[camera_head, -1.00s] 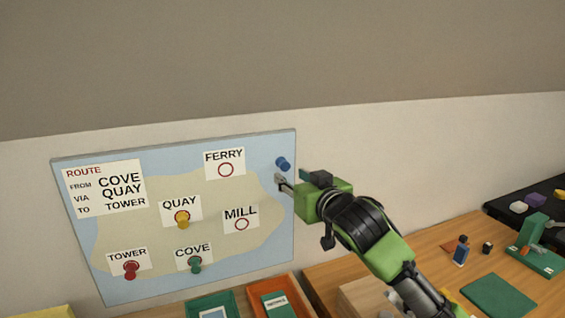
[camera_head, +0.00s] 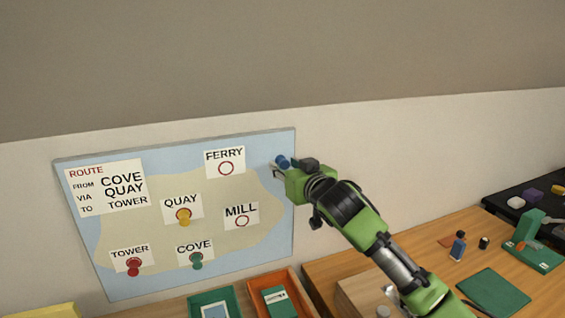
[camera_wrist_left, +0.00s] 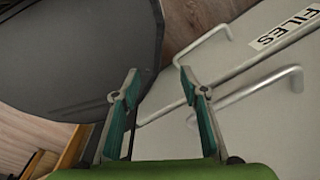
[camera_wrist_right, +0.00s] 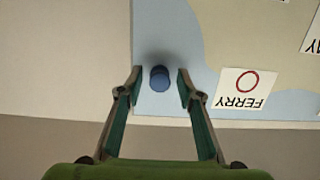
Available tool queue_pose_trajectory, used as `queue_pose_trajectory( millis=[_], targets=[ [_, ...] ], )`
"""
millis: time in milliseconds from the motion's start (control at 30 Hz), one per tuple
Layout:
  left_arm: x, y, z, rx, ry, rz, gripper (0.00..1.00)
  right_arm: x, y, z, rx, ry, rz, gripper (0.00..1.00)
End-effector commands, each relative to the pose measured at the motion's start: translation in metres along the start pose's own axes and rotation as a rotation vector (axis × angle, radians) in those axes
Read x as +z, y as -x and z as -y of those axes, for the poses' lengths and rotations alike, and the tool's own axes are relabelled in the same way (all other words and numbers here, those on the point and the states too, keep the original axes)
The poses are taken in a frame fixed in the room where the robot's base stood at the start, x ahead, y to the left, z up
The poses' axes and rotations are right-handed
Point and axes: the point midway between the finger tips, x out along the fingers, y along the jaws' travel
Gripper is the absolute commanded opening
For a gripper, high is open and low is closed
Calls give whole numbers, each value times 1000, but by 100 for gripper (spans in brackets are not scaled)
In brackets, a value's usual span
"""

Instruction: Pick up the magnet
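The blue magnet (camera_head: 282,161) sits on the upper right part of the map board (camera_head: 262,145). My right gripper (camera_head: 278,170) is at the board's right edge, next to the blue magnet. In the right wrist view the blue magnet (camera_wrist_right: 160,78) lies between the open fingertips of the right gripper (camera_wrist_right: 159,84), with a gap on both sides. A yellow magnet (camera_head: 184,215) is at QUAY, a red magnet (camera_head: 133,267) at TOWER and a green magnet (camera_head: 197,260) at COVE. My left gripper (camera_wrist_left: 157,85) is open and empty in the left wrist view.
Below the board are a green tray (camera_head: 232,296) and an orange tray (camera_head: 293,285). The wooden desk (camera_head: 400,257) holds a small blue bottle (camera_head: 458,246) and a green mat (camera_head: 493,292). A cabinet labelled FILES (camera_wrist_left: 245,115) is near my left gripper. The FERRY and MILL circles are empty.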

Motion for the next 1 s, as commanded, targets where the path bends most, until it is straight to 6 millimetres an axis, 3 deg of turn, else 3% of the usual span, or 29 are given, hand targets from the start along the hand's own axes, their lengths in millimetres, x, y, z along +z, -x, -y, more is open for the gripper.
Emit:
queue_pose_trajectory(
  millis=[33, 100, 633, 1000],
  targets=[
    [1, 0, 0, 0, 0, 1, 40, 0, 0, 0, 0, 0, 0, 18],
    [1, 0, 0, 0, 1, 2, 40, 0, 0, 0, 0, 0, 0, 5],
    [4, -8, 0, 0, 1, 4, 40, -5, 5, 0, 0, -2, -1, 5],
    [5, -21, 0, 0, 1, 5, 40, -69, 15, 0, -1, 0, -5, 5]
  ],
)
